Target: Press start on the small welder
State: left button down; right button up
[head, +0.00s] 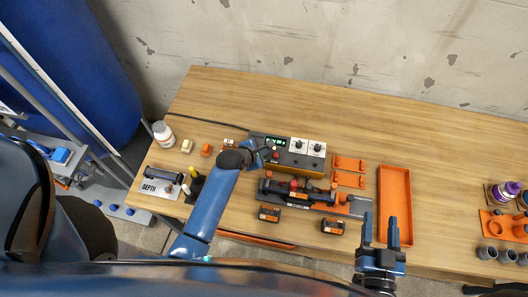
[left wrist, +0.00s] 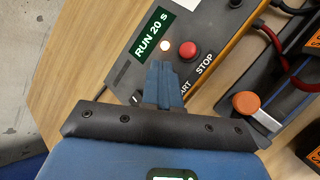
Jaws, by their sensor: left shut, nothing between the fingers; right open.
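The small welder (head: 297,163) is a dark box with an orange lower edge on the wooden table. In the left wrist view its green-lit display (left wrist: 153,32) reads "RUN 20 s". A small lamp (left wrist: 166,46) beside the display glows. The red stop button (left wrist: 188,50) is uncovered, with the word STOP beside it. My left gripper (left wrist: 162,66) is shut and empty over the panel, next to the part-covered START label (left wrist: 183,91). The start button is hidden behind its fingers; I cannot tell whether they touch it. My right gripper (head: 381,222) is open and empty at the table's front edge.
Two white dial units (head: 307,147) sit on the welder's right. A clamp rig with a dark pipe (head: 300,192) stands in front, with orange-black blocks (head: 333,226) nearby. An orange tray (head: 395,205) lies to the right. A white bottle (head: 162,132) stands at the left.

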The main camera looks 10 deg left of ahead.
dwell(0.6)
pick_arm(q)
jog(key=shift+r+p, duration=0.75)
jog(key=shift+p, duration=0.25)
notch_tip(320, 180, up, 5)
jog(key=p, duration=0.5)
dwell(0.8)
